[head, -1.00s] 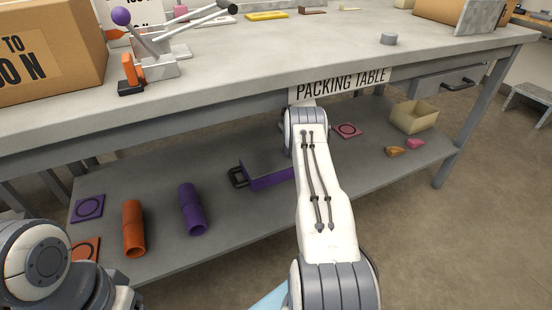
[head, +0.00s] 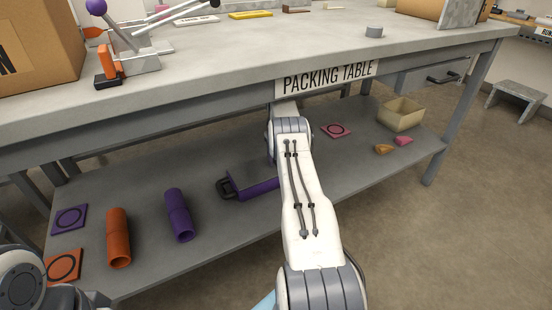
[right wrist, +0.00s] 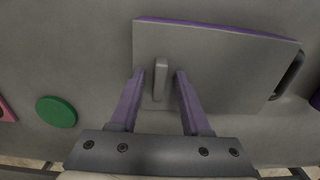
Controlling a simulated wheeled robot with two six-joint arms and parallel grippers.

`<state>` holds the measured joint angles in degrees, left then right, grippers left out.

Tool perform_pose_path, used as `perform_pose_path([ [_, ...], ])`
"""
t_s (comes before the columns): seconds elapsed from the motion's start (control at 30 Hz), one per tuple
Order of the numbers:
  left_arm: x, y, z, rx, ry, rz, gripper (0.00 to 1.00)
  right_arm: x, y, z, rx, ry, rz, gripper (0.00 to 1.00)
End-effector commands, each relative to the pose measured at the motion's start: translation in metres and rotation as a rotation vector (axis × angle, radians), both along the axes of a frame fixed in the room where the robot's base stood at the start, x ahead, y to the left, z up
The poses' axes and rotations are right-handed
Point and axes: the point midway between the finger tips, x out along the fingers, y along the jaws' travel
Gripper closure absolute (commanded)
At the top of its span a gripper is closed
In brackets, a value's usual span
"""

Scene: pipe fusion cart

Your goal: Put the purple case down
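The purple case (head: 262,189) has a grey top and a black carry handle at its left end. It lies flat on the lower shelf (head: 330,190) of the packing table, partly behind my right arm. In the right wrist view the grey top of the case (right wrist: 215,60) fills the middle, with a small upright grey grip (right wrist: 160,78) on it. My right gripper (right wrist: 160,73) is open, its two purple fingers on either side of this grip with gaps between. My right fingers are hidden in the head view. My left arm shows at the lower left, its fingers out of view.
A purple pipe (head: 180,215) and an orange pipe (head: 118,238) lie left of the case. Purple (head: 69,219) and orange (head: 62,267) squares lie farther left. A pink square (head: 335,130) and a beige box (head: 401,114) are at right. The tabletop (head: 220,60) overhangs the shelf.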

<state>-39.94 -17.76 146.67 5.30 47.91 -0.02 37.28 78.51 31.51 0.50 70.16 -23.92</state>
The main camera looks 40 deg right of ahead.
Motion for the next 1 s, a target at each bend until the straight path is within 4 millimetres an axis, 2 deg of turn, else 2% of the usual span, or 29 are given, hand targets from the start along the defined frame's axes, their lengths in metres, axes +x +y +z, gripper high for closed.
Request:
perform_pose_path([
  [0.33,0.0,0.0,0.004,0.0,0.0,0.0,0.35,0.0,0.0,0.007,0.0,0.0,0.0,0.53],
  [0.47,0.0,0.0,0.012,0.0,0.0,0.0,0.35,0.0,0.0,0.022,0.0,0.0,0.0,0.53],
  [0.73,0.0,0.0,0.032,0.0,0.0,0.0,0.35,0.0,-0.001,0.069,0.0,-0.001,0.0,0.53],
  [0.83,0.0,0.0,0.035,0.0,0.0,0.0,0.35,0.0,-0.001,0.077,0.0,-0.001,0.0,0.53],
  [1.0,0.0,0.0,0.034,0.0,0.0,0.0,0.35,0.0,0.0,0.078,0.0,0.001,0.0,0.53],
])
